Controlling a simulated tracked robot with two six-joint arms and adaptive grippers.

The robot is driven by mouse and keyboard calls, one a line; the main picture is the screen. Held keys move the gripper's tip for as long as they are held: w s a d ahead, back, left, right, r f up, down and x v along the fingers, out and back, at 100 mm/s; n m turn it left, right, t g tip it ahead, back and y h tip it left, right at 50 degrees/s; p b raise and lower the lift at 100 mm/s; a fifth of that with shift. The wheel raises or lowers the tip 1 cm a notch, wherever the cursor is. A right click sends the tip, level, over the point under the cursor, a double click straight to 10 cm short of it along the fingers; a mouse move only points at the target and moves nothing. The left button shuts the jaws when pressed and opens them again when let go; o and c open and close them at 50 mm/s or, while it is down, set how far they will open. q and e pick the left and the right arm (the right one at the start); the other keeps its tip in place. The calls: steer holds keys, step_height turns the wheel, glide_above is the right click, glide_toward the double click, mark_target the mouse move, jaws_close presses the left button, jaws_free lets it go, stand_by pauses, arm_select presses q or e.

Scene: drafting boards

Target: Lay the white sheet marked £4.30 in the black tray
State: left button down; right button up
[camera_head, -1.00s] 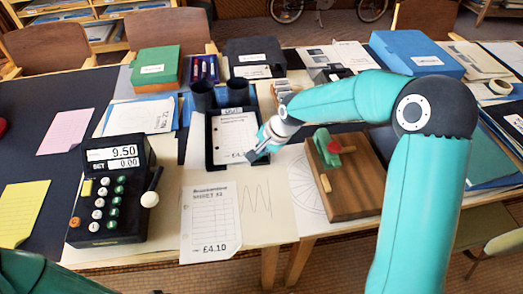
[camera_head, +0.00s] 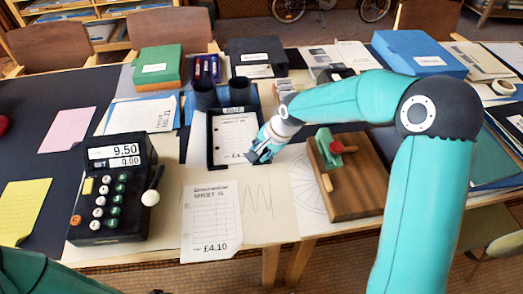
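A white sheet (camera_head: 231,133) lies in the black tray (camera_head: 210,147) in the middle of the table. Its price starts with "£4", and the rest is hidden behind my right gripper (camera_head: 256,158). That gripper is at the tray's lower right corner, pointing down and left. I cannot tell whether its fingers are open or shut, or whether they touch the sheet. Another white sheet (camera_head: 211,217), marked £4.10, lies flat in front of the tray at the table's front edge. Part of my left arm shows at the bottom left, but its gripper is out of view.
A black calculating machine (camera_head: 112,190) with a display stands left of the tray. A wooden block with a green clamp (camera_head: 345,180) stands to the right. Dark cups (camera_head: 205,95) stand behind the tray. Pink (camera_head: 66,130) and yellow (camera_head: 22,208) sheets lie at the left.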

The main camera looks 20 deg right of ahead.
steer(key=v, duration=1.2)
stand_by(0.3)
